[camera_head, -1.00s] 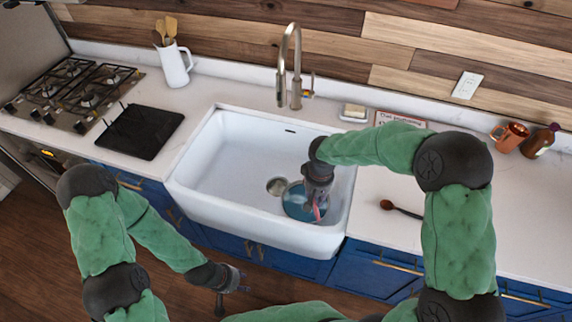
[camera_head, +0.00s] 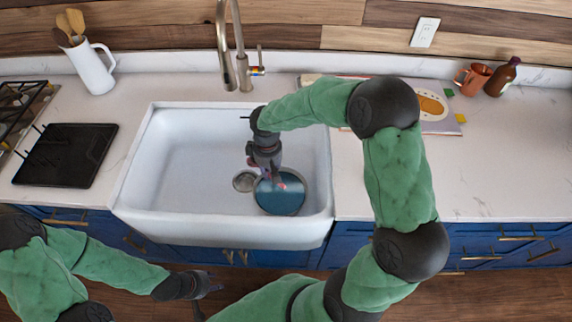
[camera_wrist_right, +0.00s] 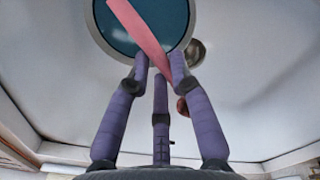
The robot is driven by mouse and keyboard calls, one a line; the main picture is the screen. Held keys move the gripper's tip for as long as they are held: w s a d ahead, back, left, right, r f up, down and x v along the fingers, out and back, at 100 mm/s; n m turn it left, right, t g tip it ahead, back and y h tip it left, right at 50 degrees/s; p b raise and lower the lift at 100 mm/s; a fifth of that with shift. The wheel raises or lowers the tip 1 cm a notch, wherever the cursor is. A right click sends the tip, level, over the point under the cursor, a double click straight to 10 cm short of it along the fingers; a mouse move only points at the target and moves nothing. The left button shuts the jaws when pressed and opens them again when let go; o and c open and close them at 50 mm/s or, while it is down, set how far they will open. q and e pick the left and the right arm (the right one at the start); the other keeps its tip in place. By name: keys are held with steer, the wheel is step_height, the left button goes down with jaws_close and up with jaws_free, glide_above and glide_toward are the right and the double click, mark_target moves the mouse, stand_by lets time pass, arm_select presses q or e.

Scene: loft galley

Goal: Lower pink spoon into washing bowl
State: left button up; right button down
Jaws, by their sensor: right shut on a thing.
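The washing bowl (camera_head: 282,204), round with blue water in it, sits inside the white sink at the front right; it also shows in the right wrist view (camera_wrist_right: 112,28). My right gripper (camera_head: 273,176) points down over the bowl's back-left part and is shut on the pink spoon (camera_wrist_right: 138,30). In the wrist view the spoon slants between the purple fingers, its long flat part extending over the water. In the head view only a little pink shows below the fingers; whether it touches the water I cannot tell. My left gripper (camera_head: 208,289) is empty, low in front of the cabinets; its jaws are unclear.
The white sink (camera_head: 190,150) surrounds the bowl, with a round drain (camera_head: 244,181) beside it. The tap (camera_head: 229,55) stands behind. A black drying rack (camera_head: 66,155) and a white jug of utensils (camera_head: 92,68) are left. A book (camera_head: 440,112), orange mug (camera_head: 471,79) and brown bottle (camera_head: 502,78) are right.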

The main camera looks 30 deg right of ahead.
steer(key=d+n+b, duration=0.2)
steer(key=d+n, duration=0.4)
steer(key=shift+s+d+f+n+b, duration=0.15)
steer(key=shift+n+b, duration=0.25)
step_height(320, 180, down, 10)
steer(key=b, duration=0.8)
stand_by(0.4)
steer(key=shift+f+b, duration=2.2)
steer(key=shift+f, duration=1.45)
